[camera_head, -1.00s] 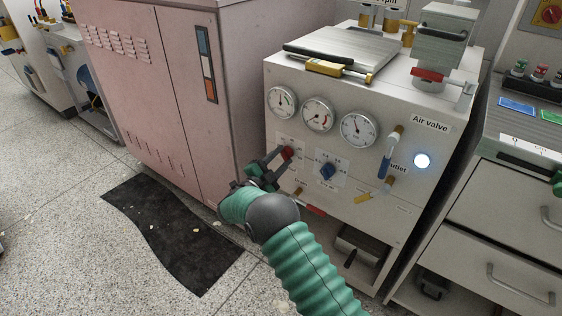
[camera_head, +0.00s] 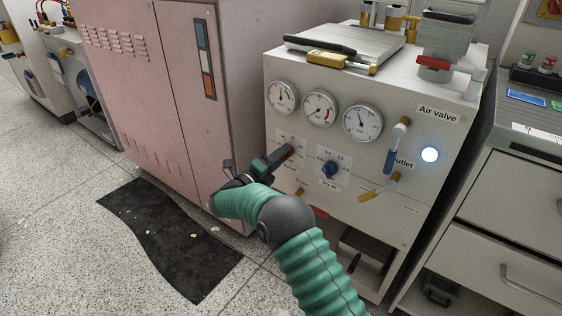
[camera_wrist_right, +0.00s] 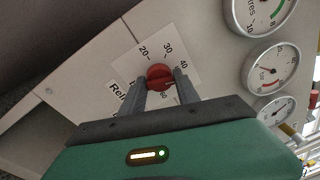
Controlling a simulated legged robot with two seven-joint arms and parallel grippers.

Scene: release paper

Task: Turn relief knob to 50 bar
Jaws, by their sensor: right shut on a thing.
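The red relief knob (camera_wrist_right: 159,76) sits on a white dial plate (camera_wrist_right: 158,54) marked 20, 30 and 40, with a further number partly hidden. A label starting "Rel" shows beside it. My right gripper (camera_wrist_right: 161,82) has one finger on each side of the knob and is shut on it. Where the knob's pointer stands is hard to tell. In the head view, the right gripper (camera_head: 281,160) reaches the panel's left side and covers most of the knob (camera_head: 290,152). My left gripper is not in view.
Three round gauges (camera_head: 319,109) sit above the knob on the white cabinet (camera_head: 400,90). The pink cabinet (camera_head: 180,100) is close on the left.

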